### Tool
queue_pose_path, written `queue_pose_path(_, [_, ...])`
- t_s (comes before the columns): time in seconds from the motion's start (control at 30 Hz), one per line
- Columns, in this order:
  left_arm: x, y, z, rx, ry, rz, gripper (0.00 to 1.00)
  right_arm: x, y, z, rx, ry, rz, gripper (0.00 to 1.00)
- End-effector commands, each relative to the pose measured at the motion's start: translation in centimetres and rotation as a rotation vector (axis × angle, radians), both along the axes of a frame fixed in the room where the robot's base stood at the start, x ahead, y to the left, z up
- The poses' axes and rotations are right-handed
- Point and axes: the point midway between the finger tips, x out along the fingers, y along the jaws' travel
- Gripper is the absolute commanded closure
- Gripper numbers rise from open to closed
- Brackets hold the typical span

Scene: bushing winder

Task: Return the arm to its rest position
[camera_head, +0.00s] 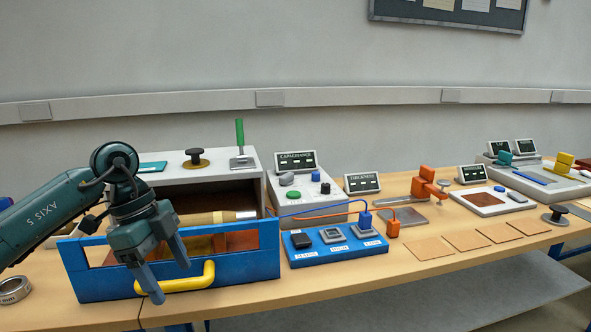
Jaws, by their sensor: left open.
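My left arm, dark teal and marked AXIS 5, comes in from the left. Its gripper (170,281) is open, with its two fingers apart and pointing down. The gripper hangs in front of the blue-framed front (105,289) of a grey winder box, close to the yellow handle (204,277). I cannot tell whether a finger touches the frame or handle. The arm and gripper hide part of the frame and box. My right gripper does not show.
Inside the box (254,166) lies a tan roll (205,218). A capacitance meter (309,206), a blue switch board (337,256), an orange clamp (427,187) and several tan sheets (429,248) stand to the right. A tape ring (14,290) lies at the left.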

Motion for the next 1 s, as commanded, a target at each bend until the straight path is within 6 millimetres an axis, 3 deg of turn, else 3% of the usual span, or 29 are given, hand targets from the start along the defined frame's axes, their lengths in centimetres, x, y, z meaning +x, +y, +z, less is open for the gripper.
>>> queue_pose_path(0.1, [-1.8,-5.9,-2.8,-0.25,0.007,-0.183,0.3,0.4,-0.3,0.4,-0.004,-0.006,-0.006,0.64])
queue_pose_path(0.2, [-4.0,-11.5,-4.0,-0.535,-0.018,-0.313,0.3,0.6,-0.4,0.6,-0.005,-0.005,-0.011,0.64])
queue_pose_path(0.33, [-6.9,-17.7,-3.6,-0.956,-0.104,-0.365,0.3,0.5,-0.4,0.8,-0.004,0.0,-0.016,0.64])
queue_pose_path(0.47, [-8.0,-20.8,-2.1,-1.321,-0.248,-0.237,0.3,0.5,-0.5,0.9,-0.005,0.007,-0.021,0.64])
queue_pose_path(0.6, [-7.1,-20.8,-1.6,-1.56,-0.433,0.078,0.3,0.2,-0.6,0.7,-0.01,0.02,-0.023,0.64])
queue_pose_path(0.73, [-5.6,-18.4,-4.1,-1.584,-0.584,0.47,0.3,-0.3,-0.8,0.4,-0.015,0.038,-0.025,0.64])
queue_pose_path(0.87, [-5.5,-14.6,-9.7,-1.417,-0.66,0.866,0.3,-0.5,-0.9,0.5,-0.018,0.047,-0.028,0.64])
queue_pose_path(1.0, [-8.9,-10.5,-18.0,-1.089,-0.62,1.193,0.3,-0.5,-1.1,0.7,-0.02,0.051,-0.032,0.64])
